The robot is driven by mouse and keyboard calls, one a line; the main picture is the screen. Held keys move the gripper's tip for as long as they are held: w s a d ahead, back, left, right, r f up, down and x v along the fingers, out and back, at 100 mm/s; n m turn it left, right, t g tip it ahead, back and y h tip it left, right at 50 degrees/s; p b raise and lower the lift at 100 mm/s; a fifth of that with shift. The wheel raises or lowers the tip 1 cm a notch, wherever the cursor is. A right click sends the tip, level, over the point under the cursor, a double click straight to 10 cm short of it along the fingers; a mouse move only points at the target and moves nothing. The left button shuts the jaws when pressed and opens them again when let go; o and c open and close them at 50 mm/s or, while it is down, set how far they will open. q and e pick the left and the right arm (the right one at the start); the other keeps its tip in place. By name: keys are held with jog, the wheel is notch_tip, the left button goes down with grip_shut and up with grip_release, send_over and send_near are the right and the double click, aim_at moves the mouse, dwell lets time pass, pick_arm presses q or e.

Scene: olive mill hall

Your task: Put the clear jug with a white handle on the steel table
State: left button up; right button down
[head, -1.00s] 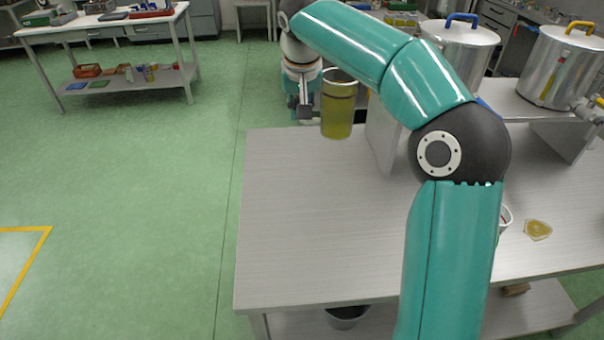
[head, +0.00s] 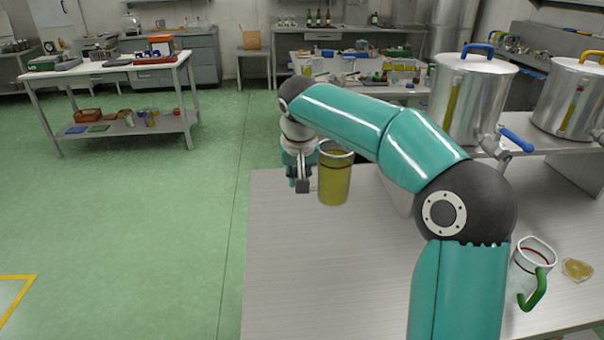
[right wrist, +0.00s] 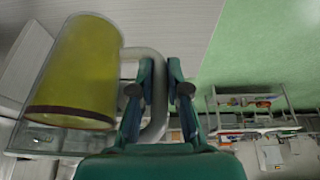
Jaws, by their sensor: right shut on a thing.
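The clear jug (head: 334,178) holds yellow-green oil and looks upright near the far left corner of the brushed grey steel table (head: 310,270). I cannot tell whether its base touches the tabletop. My right gripper (head: 303,184) is at the left side of the jug. In the right wrist view, its fingers (right wrist: 160,80) are shut on the pale handle (right wrist: 157,115), and the jug body (right wrist: 80,70) is beside them. My left gripper is out of view.
A green-handled jug (head: 533,262) and a yellow spill (head: 577,269) are on the right of the table. Steel vats (head: 470,95) with taps stand on a raised shelf (head: 530,135) behind. A bench (head: 105,68) stands back left. The table's front left is clear.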

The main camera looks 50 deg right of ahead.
notch_tip(320, 180, down, 16)
jog(key=shift+r+b, duration=0.25)
jog(key=shift+b, duration=0.15)
jog(key=shift+f, duration=0.1)
dwell(0.3)
jog(key=c, duration=1.2)
grip_release()
jog(key=shift+o, duration=0.2)
jog(key=v, duration=1.2)
jog(key=shift+s+d, duration=0.1)
